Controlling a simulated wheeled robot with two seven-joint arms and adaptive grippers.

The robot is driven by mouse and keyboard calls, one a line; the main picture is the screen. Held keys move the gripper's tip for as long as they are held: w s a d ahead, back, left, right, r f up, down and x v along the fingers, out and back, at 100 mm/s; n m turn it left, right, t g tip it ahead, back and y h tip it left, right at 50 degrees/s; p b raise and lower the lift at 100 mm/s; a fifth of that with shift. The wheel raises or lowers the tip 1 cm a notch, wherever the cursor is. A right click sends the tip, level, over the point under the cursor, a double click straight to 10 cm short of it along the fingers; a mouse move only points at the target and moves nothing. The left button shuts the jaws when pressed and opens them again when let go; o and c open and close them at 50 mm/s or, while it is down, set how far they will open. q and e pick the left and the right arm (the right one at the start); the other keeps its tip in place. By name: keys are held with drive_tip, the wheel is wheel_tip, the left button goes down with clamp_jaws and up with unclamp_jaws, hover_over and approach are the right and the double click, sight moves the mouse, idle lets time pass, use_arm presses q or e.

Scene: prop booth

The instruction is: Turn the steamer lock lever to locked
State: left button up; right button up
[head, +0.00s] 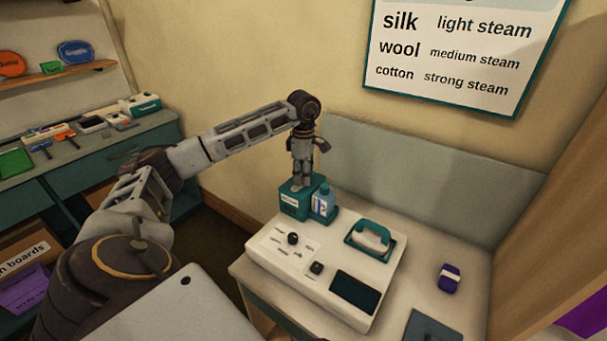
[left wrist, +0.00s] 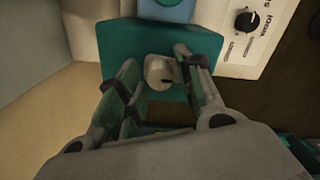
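I cannot tell whether either is the lock lever. My left gripper (left wrist: 157,68) points down over a teal box (head: 290,203) at the station's back left corner. In the left wrist view, its fingers stand apart on either side of a pale round piece (left wrist: 158,72) with a dark slot, on the teal box (left wrist: 118,38). Contact with it is unclear. My right gripper is not in view.
A blue bottle (head: 323,203) stands close beside the teal box. A teal-handled iron (head: 371,237) rests on the station, near a dark screen (head: 355,292). A fabric chart (head: 455,50) hangs behind.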

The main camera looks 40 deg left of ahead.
use_arm(q)
clamp_jaws()
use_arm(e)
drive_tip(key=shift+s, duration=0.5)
